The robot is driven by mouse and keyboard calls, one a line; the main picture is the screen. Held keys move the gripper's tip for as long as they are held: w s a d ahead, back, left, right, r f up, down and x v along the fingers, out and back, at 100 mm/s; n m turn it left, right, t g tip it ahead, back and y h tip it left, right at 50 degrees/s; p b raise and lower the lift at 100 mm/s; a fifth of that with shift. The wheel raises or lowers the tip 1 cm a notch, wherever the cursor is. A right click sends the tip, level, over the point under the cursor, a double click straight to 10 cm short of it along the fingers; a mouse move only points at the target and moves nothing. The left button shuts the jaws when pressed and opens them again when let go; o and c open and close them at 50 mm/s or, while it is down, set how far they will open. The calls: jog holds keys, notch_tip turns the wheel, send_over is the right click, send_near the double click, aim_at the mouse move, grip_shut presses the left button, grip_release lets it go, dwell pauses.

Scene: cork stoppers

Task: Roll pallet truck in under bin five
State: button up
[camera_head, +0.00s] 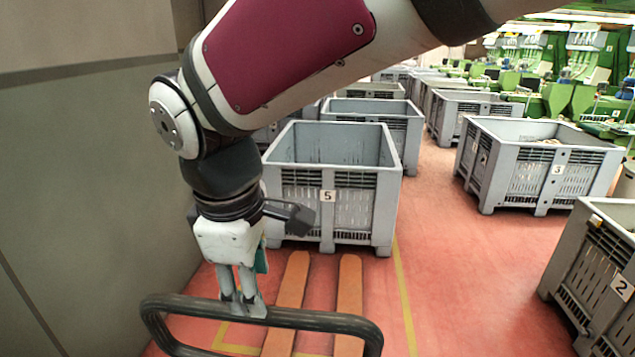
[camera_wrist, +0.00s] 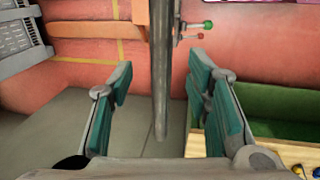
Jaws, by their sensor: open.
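Bin five is a grey slatted crate (camera_head: 375,205) with a "5" label, standing on the red floor in the head view. The pallet truck's two orange forks (camera_head: 349,300) point at its front, their far ends close to its lower edge. The truck's dark looped handle (camera_head: 310,318) is in the foreground and shows as a dark bar in the wrist view (camera_wrist: 161,75). My gripper (camera_head: 245,305) is at the handle's left part, pointing down. In the wrist view, its teal-padded fingers (camera_wrist: 160,90) are open, with the bar between them and gaps on both sides.
A plain grey wall (camera_head: 80,180) runs close on the left. Bin three (camera_head: 530,175) and bin two (camera_head: 600,270) stand on the right. Other grey bins stand behind bin five. Red floor (camera_head: 460,260) is clear between bin five and the right-hand bins, with a yellow line (camera_head: 403,290).

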jog(key=f, duration=0.3)
jog(key=w+f, duration=0.1)
jog(key=f, duration=0.3)
jog(key=shift+w+f+p, duration=0.2)
jog(key=shift+f+p, duration=0.05)
jog(key=shift+p, duration=0.05)
grip_shut()
